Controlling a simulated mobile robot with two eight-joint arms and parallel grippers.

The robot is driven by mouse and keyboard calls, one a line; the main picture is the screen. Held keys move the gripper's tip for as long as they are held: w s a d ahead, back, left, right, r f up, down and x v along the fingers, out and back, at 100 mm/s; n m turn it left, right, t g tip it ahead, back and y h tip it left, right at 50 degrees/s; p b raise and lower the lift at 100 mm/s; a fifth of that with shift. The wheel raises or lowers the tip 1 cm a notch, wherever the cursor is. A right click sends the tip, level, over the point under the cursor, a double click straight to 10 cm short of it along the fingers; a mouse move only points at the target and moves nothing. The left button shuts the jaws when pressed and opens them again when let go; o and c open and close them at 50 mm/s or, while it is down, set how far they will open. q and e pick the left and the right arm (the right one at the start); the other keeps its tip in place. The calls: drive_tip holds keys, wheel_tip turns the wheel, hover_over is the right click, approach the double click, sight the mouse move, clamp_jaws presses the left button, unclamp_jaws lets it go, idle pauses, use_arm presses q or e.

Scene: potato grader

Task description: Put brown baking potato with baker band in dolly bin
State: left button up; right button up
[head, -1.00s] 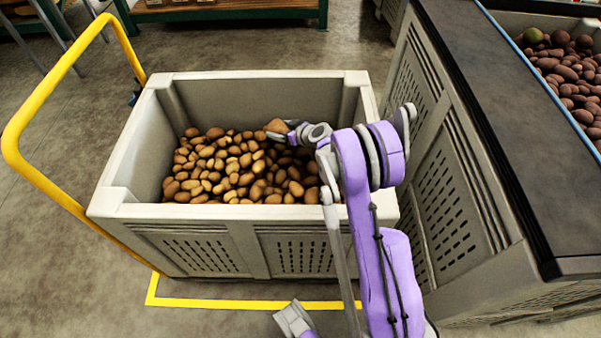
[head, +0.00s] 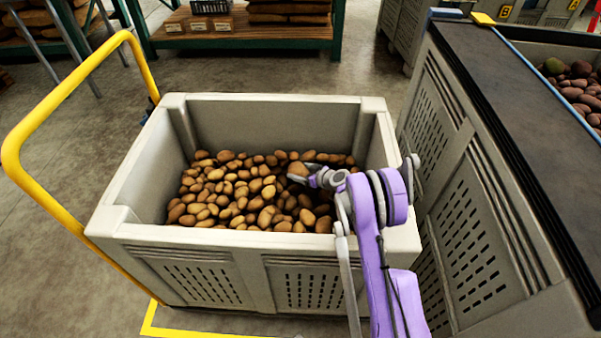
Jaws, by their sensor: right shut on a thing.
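The dolly bin (head: 200,245) is a large grey plastic bin with slotted walls, partly filled with brown potatoes. My right gripper (head: 304,174) reaches over the bin's near wall into its right half. It is shut on a brown potato (head: 298,170), which is at or just above the heap; I cannot tell whether it touches the others. No band can be made out on the potato at this size. My left gripper is not in view.
A yellow push handle (head: 70,65) stands at the bin's left. A grader with a dark belt edge (head: 510,110) and grey slotted sides stands close on the right, with more potatoes (head: 580,85) beyond it. A green-framed shelf (head: 240,38) is at the back.

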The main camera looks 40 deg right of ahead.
sight(304, 172)
drive_tip(key=o, duration=1.4)
drive_tip(key=shift+o, duration=0.2)
drive_tip(key=shift+s+r, duration=0.2)
drive_tip(key=p+v, duration=0.1)
drive_tip(key=v, duration=0.6)
drive_tip(key=shift+s+p, duration=0.1)
drive_tip(key=shift+p, duration=0.2)
